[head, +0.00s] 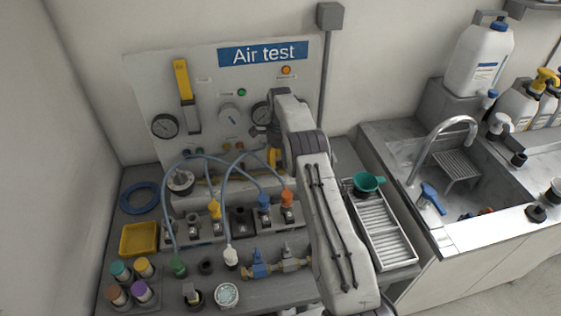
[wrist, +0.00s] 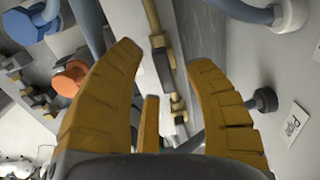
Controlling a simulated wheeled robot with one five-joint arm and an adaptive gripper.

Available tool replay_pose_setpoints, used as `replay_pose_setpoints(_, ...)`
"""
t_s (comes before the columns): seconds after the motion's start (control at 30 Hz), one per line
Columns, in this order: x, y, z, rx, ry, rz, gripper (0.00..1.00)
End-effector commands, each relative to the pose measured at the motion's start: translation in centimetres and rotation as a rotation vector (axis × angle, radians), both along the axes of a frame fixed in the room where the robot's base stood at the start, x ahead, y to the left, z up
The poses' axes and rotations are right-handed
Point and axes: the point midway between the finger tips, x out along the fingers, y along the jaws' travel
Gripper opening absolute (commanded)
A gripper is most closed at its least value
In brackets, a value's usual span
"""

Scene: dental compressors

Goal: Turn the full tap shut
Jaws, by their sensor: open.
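My gripper (head: 272,157) is at the lower right of the Air test panel in the head view, mostly hidden behind my arm. In the wrist view its orange fingers (wrist: 168,75) are spread and empty. A brass pipe (wrist: 152,22) with a dark fitting and brass parts shows between them; I cannot tell whether it touches a finger. No tap can be read as "full". Blue-handled brass valves (head: 258,265) lie on the bench front, partly hidden by my arm. A dark round knob (wrist: 265,100) on a stem is just right of the right finger.
The Air test panel (head: 215,75) carries gauges, a dial and a yellow lever (head: 183,80). Blue hoses (head: 225,190) loop in front of it. Orange (wrist: 70,78) and blue (wrist: 30,25) connectors are left of my fingers. A metal rack (head: 385,235) and sink stand right.

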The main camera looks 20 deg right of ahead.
Motion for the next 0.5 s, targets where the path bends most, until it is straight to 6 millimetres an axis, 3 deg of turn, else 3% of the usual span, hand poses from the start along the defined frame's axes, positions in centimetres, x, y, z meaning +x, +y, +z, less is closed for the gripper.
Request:
replay_pose_setpoints(0.43, -0.03, 0.02, -0.73, 0.000, 0.000, 0.000, 0.51)
replay_pose_setpoints(0.5, -0.03, 0.02, -0.73, 0.000, 0.000, 0.000, 0.44)
